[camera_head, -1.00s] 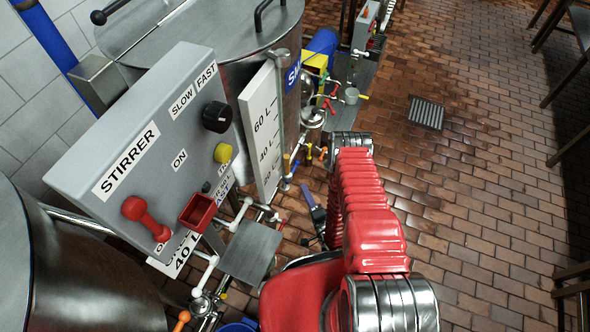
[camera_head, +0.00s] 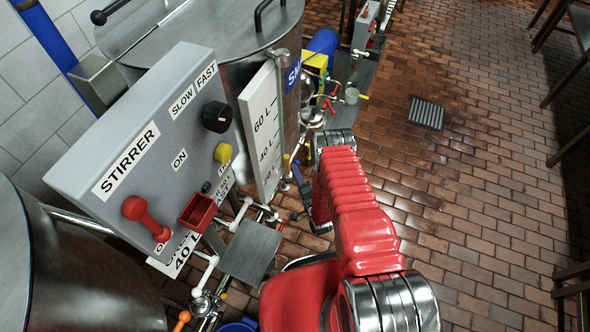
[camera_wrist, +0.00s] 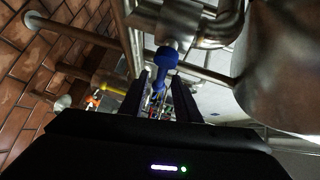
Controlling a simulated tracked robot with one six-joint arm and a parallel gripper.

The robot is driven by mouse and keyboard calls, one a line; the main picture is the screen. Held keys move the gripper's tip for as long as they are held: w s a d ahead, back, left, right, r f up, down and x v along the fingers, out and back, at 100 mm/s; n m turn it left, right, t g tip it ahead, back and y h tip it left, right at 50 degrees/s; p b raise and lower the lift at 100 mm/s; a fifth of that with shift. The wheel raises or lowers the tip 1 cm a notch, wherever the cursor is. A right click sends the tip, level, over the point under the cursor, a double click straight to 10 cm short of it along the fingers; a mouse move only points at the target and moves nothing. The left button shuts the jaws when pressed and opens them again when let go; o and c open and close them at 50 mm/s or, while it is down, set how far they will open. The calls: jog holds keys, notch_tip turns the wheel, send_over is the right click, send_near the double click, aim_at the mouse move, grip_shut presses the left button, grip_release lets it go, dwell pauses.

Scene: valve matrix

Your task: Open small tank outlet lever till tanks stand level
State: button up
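A blue lever handle (camera_wrist: 165,62) stands on metal pipework in the wrist view. My gripper (camera_wrist: 161,92) is open, its two dark fingers pointing at the blue handle. The handle's lower part shows in the gap between them; I cannot tell whether they touch it. No label shows which outlet this lever belongs to. In the head view, the small tank (camera_head: 222,48) has a blue sign reading "SM" and a white level scale (camera_head: 266,130) marked in litres. The liquid level cannot be read. My red arm hides most of the gripper there.
A grey stirrer panel (camera_head: 150,135) with a red lever, knob and buttons stands at left, above a second steel tank (camera_head: 80,270). Pipes and coloured valve handles crowd the floor beside the tanks. The brick floor (camera_head: 450,190) at right is clear around a drain grate (camera_head: 426,113).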

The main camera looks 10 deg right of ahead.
jog(key=shift+w+a+f, duration=0.1)
jog(key=shift+w, duration=0.6)
jog(key=shift+w+a+f, duration=0.1)
jog(key=shift+w, duration=0.55)
grip_shut()
jog(key=shift+d, duration=0.2)
jog(key=shift+a+f, duration=0.1)
